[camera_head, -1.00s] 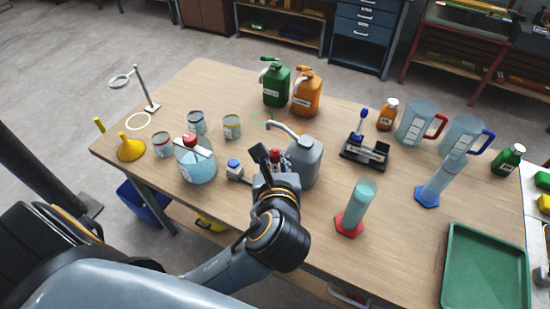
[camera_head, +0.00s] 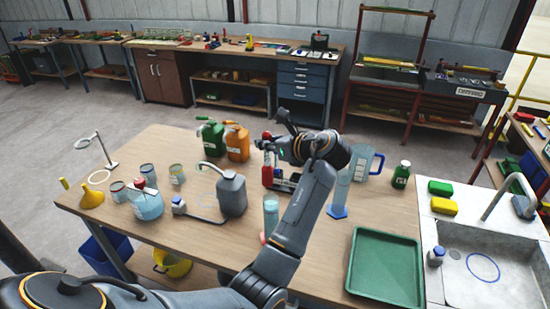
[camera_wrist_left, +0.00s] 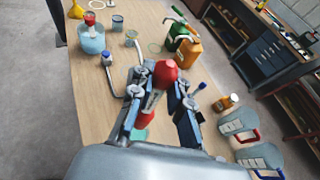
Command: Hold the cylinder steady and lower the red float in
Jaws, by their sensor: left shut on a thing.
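My left gripper (camera_head: 274,150) is shut on the red float, which hangs upright between its fingers. The float's red lower part (camera_head: 267,176) shows below the fingers in the head view. In the left wrist view its red top (camera_wrist_left: 165,73) stands out between the fingers of my left gripper (camera_wrist_left: 158,100). The clear cylinder with pale green liquid (camera_head: 271,214) stands upright on the table below the float, apart from it. My left forearm partly hides its red base. In the left wrist view only a bit of the cylinder (camera_wrist_left: 141,134) shows. My right gripper is out of view.
A grey jug (camera_head: 232,194) stands left of the cylinder. A blue-based cylinder (camera_head: 338,197) stands right of my forearm. A green tray (camera_head: 385,262) lies at front right, beside the sink (camera_head: 480,275).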

